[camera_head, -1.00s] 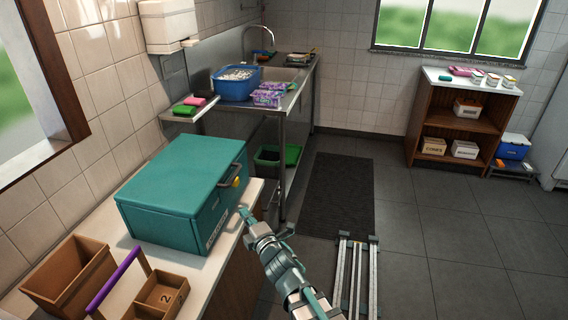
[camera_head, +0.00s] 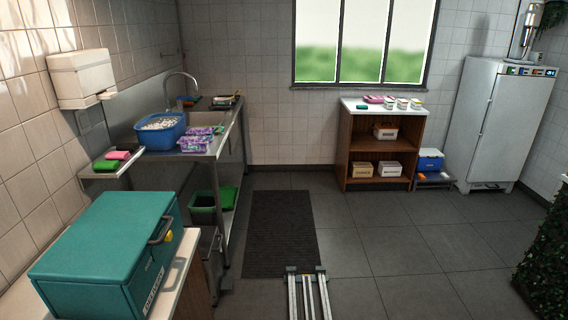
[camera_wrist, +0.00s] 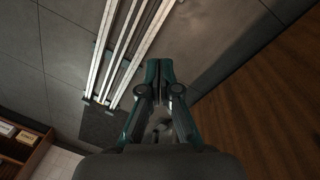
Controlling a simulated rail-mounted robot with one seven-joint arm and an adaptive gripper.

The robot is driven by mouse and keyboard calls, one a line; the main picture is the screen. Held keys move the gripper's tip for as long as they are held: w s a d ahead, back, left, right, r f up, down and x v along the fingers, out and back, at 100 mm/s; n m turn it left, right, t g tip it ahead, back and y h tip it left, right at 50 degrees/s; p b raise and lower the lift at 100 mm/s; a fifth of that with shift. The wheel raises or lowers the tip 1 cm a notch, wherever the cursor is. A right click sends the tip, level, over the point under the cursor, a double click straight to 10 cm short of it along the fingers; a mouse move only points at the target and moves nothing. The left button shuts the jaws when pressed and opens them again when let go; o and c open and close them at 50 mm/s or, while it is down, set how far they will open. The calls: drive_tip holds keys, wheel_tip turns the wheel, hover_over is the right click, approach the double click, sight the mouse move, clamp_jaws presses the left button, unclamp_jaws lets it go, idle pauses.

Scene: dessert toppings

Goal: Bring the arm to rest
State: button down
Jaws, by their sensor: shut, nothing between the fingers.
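My gripper (camera_wrist: 159,72) shows in the wrist view with its two teal fingers together and nothing between them. It hangs over the grey tiled floor, with the rails (camera_wrist: 125,50) to its left and a brown wooden panel (camera_wrist: 270,95) to its right. My arm and gripper are not in the head view. The rails (camera_head: 308,292) lie on the floor at the bottom centre of the head view.
A teal box (camera_head: 105,255) sits on the counter at lower left. The sink bench (camera_head: 215,145) holds a blue tub (camera_head: 160,132). A wooden shelf (camera_head: 382,150) and white fridge (camera_head: 505,125) stand at the back.

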drive_tip(key=s+d+f+m+g, duration=0.2)
drive_tip(key=s+d, duration=0.2)
drive_tip(key=s, duration=0.4)
drive_tip(key=s+d+f+m+g, duration=0.2)
drive_tip(key=s+d+f+g, duration=0.1)
drive_tip(key=s, duration=0.4)
drive_tip(key=s+d+f+m+g+y, duration=0.1)
drive_tip(key=s+d+f+m+g, duration=0.1)
drive_tip(key=s+d, duration=0.4)
drive_tip(key=s+f, duration=0.1)
drive_tip(key=s, duration=0.1)
drive_tip(key=shift+s+f+m+g, duration=0.2)
drive_tip(key=shift+s+m+g, duration=0.1)
drive_tip(key=shift+s+g, duration=0.1)
